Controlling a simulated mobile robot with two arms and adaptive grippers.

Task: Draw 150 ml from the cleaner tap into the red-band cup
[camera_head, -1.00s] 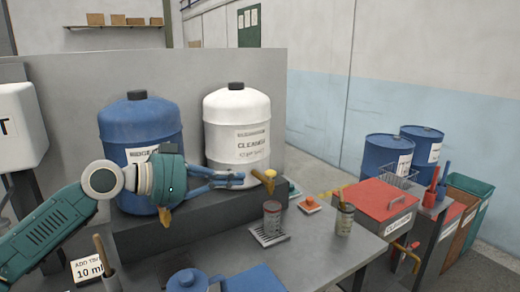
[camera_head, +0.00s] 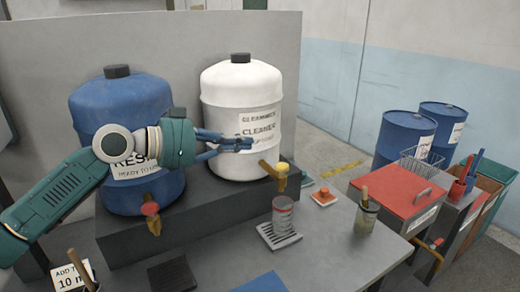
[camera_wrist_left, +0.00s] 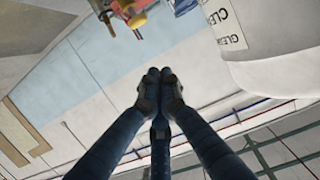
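The white cleaner drum (camera_head: 228,100) stands on a dark raised ledge. My right gripper is not in view.
A blue drum (camera_head: 88,112) with a red-knobbed tap (camera_head: 150,209) stands left, partly behind my left arm. Right of the cup are an orange-topped item (camera_head: 323,197), a jar (camera_head: 365,218) holding a stick, and a red-lidded bin (camera_head: 390,200). Bare tabletop lies between cup and jar.

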